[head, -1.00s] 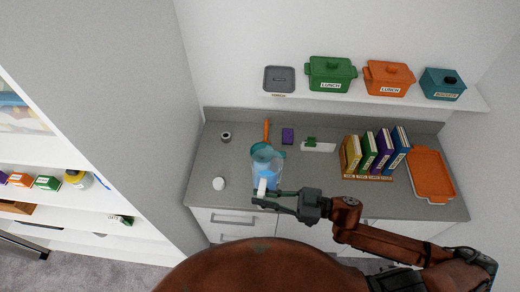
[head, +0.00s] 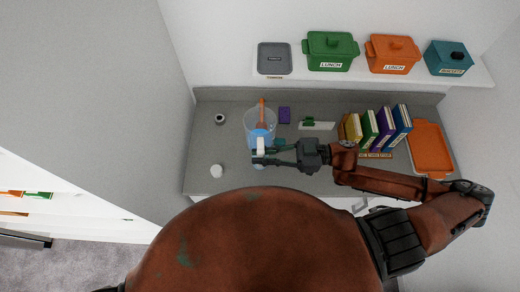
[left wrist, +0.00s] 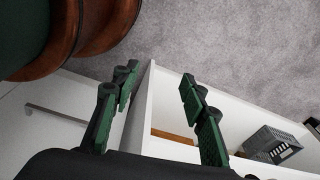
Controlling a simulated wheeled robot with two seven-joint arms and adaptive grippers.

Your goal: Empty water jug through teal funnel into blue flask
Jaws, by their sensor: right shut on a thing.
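The clear water jug (head: 259,121) with blue water low in it is over the counter, left of the middle in the head view. My right gripper (head: 273,154) is shut on its white handle (head: 261,145), on the near side. The jug looks about upright; I cannot tell whether it is clear of the counter. I cannot make out the teal funnel or the blue flask; the jug may hide them. My left gripper (left wrist: 159,77) shows only in the left wrist view, with its fingers apart and nothing between them, above carpet and a white shelf unit.
On the counter are a dark roll (head: 220,118), a white round item (head: 217,171), a purple block (head: 284,115), a row of books (head: 384,127) and an orange tray (head: 431,150). An orange utensil (head: 262,107) shows at the jug. Lidded pots (head: 331,51) stand on the wall shelf.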

